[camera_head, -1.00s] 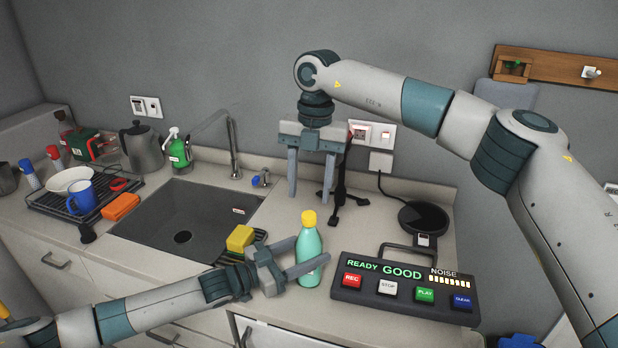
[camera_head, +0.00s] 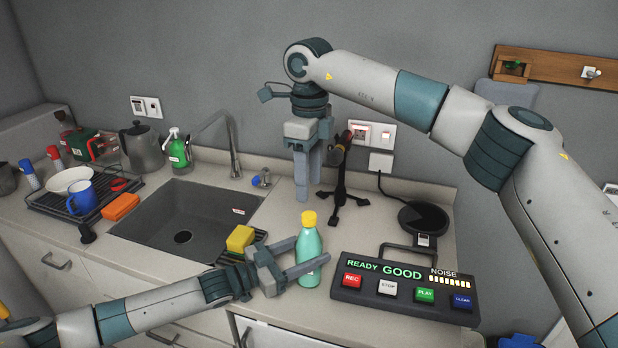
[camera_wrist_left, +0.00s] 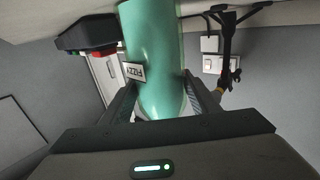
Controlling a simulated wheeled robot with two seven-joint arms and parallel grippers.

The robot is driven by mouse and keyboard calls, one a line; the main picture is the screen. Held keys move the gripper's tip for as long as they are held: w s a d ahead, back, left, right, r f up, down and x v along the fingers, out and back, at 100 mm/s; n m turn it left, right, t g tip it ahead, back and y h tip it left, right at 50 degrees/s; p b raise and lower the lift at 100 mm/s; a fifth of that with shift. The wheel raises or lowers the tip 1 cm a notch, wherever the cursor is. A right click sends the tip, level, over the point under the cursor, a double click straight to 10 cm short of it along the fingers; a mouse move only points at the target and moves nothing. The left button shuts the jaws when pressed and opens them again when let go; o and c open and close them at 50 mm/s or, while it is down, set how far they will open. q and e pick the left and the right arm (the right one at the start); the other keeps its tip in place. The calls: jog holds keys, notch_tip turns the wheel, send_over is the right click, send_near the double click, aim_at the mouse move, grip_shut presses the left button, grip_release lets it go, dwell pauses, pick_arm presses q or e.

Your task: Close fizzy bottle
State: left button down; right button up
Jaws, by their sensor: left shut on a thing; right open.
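The fizzy bottle (camera_head: 308,257) is teal with a yellow cap (camera_head: 309,218) on its top. It stands upright on the counter in the head view. My left gripper (camera_head: 303,258) is shut on the bottle's body from the left. In the left wrist view the bottle (camera_wrist_left: 152,40) lies between the two fingers, and its FIZZY label (camera_wrist_left: 134,70) shows. My right gripper (camera_head: 303,190) is open and empty, pointing down above the cap with a gap between them. Its fingers are seen nearly edge-on, one mostly hiding the other.
A recorder box (camera_head: 400,285) with coloured buttons and a READY GOOD display is right of the bottle. A black stand (camera_head: 339,190) rises behind it. The sink (camera_head: 185,225), a yellow sponge (camera_head: 240,238) and a dish rack (camera_head: 75,205) are to the left.

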aim_at(309, 214)
jog(key=shift+n, duration=0.4)
jog(key=shift+f, duration=3.95)
jog(key=shift+c, duration=0.6)
jog(key=c, duration=1)
jog(key=shift+c, duration=0.3)
jog(key=o, duration=1.3)
jog(key=shift+c, duration=0.2)
jog(key=shift+r, duration=0.1)
